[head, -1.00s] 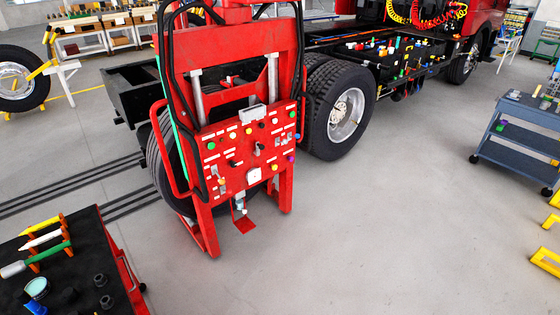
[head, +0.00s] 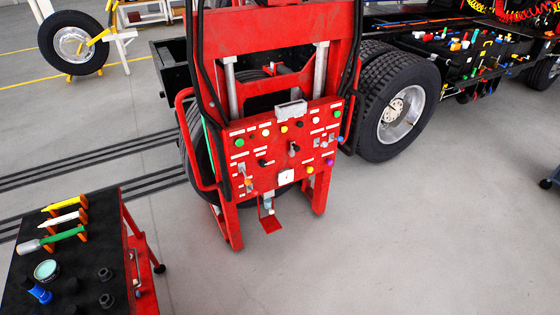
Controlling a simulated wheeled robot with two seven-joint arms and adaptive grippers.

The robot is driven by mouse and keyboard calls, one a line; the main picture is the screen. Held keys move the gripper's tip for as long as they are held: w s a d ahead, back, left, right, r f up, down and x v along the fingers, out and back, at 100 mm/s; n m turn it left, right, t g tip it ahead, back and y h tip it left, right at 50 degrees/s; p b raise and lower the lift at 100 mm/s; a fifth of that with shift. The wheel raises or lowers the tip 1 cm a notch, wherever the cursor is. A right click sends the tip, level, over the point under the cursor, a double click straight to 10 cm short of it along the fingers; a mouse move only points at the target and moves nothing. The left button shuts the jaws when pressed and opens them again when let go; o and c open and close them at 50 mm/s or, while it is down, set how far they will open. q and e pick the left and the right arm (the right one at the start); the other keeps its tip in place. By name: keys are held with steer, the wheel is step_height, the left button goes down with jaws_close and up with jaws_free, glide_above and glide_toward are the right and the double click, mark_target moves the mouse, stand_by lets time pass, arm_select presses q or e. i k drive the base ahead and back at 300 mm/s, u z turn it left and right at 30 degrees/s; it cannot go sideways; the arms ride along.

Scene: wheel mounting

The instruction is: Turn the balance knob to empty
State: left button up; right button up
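A red wheel-lift machine (head: 270,38) stands in the middle of the head view. Its red control panel (head: 275,158) faces me. The panel carries two black knobs, one at its middle left (head: 263,162) and one near its centre (head: 294,148). Around them are several coloured buttons, small switches and white labels. Neither of my grippers is in view.
A red tool cart with a black top (head: 75,275) stands at the lower left, holding tools and sockets. A truck wheel (head: 400,108) is right of the machine. A spare wheel (head: 75,43) is at the upper left. The grey floor (head: 400,240) in front and right is clear.

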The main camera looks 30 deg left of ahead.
mark_target(264, 163)
steer(key=u, duration=0.2)
steer(key=i, duration=0.75)
steer(key=u, duration=1.05)
steer(key=i, duration=0.55)
steer(key=u, duration=0.6)
